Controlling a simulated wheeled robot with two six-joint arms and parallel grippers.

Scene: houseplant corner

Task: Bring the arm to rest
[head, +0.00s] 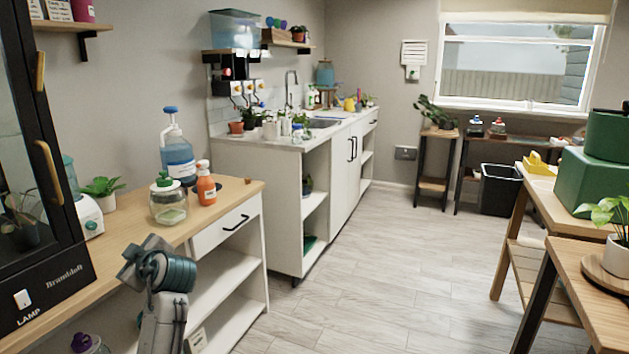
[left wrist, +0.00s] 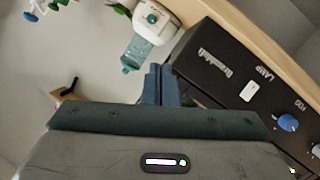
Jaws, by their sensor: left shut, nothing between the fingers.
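My left arm (head: 165,305) rises from the bottom of the head view, in front of the wooden-topped bench (head: 232,190). My left gripper (left wrist: 161,84) shows in the left wrist view with its two dark fingers together and nothing between them. Behind the fingers, in that tilted view, are the black cabinet (left wrist: 222,75) with its LAMP switch and a white device with a teal bottle (left wrist: 140,53). The fingertips are not clear in the head view. My right gripper is in neither view.
The black cabinet (head: 50,300) stands at the left. A blue pump bottle (head: 178,160), a glass jar (head: 168,205) and an orange bottle (head: 206,188) stand on the bench. A wooden table (head: 598,292) with a potted plant is at the right. The middle floor is clear.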

